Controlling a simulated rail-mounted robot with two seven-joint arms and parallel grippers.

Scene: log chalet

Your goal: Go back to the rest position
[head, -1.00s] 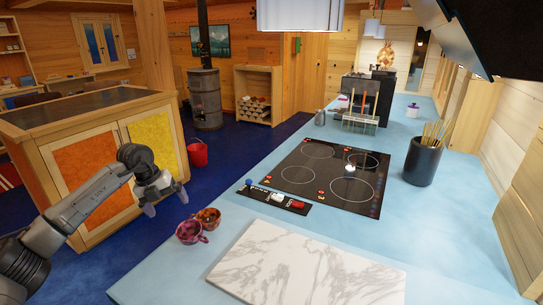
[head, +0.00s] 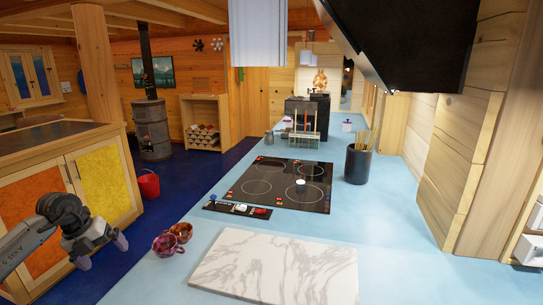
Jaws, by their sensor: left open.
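My left gripper (head: 104,254) is at the lower left in the head view, in front of the cabinet with orange and yellow doors. Its two fingers are apart and nothing is between them. It is left of the blue counter (head: 400,225) and apart from it. My right gripper is not in the view.
Two reddish cups (head: 165,243) stand at the counter's left edge, nearest my left gripper. A marble board (head: 278,268), a black cooktop (head: 282,184), a small control panel (head: 237,209) and a dark utensil pot (head: 357,164) are on the counter. A red bucket (head: 148,186) stands on the floor.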

